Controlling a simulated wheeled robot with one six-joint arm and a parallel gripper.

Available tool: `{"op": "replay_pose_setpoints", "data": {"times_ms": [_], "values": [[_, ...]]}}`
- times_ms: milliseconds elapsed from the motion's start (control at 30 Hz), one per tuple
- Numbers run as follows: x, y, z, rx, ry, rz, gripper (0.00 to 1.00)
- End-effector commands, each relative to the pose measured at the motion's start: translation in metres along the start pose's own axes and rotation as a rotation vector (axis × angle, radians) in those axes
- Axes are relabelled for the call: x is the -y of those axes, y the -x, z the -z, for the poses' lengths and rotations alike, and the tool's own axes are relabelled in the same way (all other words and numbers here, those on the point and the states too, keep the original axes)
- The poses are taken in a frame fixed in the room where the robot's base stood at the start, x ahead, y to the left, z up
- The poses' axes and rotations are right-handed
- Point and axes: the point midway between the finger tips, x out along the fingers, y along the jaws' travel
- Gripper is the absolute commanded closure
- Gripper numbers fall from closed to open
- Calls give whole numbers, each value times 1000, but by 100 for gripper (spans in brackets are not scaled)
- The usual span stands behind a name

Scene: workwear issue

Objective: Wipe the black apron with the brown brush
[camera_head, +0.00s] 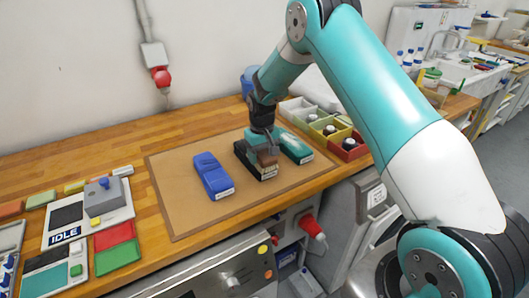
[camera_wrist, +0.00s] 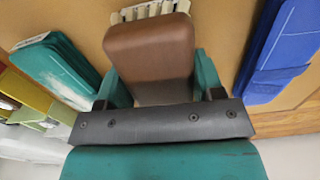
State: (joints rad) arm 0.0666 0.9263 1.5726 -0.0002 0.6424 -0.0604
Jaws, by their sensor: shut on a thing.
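The brown brush (camera_head: 268,157) is held between the fingers of my gripper (camera_head: 265,143). In the wrist view its brown block (camera_wrist: 150,50) fills the space between the two teal fingers, and a cream ribbed strip shows just beyond it. The black apron (camera_head: 242,153) lies folded on the brown mat, with a pale label on its front end. The brush is over the apron's front part; I cannot tell whether it touches. My gripper and the brush hide part of the apron.
A blue folded apron (camera_head: 210,174) lies left of the black one, and a teal one with a whitish patch (camera_head: 296,148) lies close on its right. Coloured bins (camera_head: 348,146) stand at the right. The brown mat (camera_head: 180,212) is bare at the left.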

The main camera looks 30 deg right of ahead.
Motion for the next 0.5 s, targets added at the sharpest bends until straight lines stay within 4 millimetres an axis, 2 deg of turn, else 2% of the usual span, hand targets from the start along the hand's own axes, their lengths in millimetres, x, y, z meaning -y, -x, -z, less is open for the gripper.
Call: {"op": "replay_pose_setpoints", "data": {"times_ms": [133,267,500], "values": [[1,0,-4,2,2,0,61],[-2,27,-3,-3,-2,0,61],[-8,46,-5,0,-10,0,61]]}}
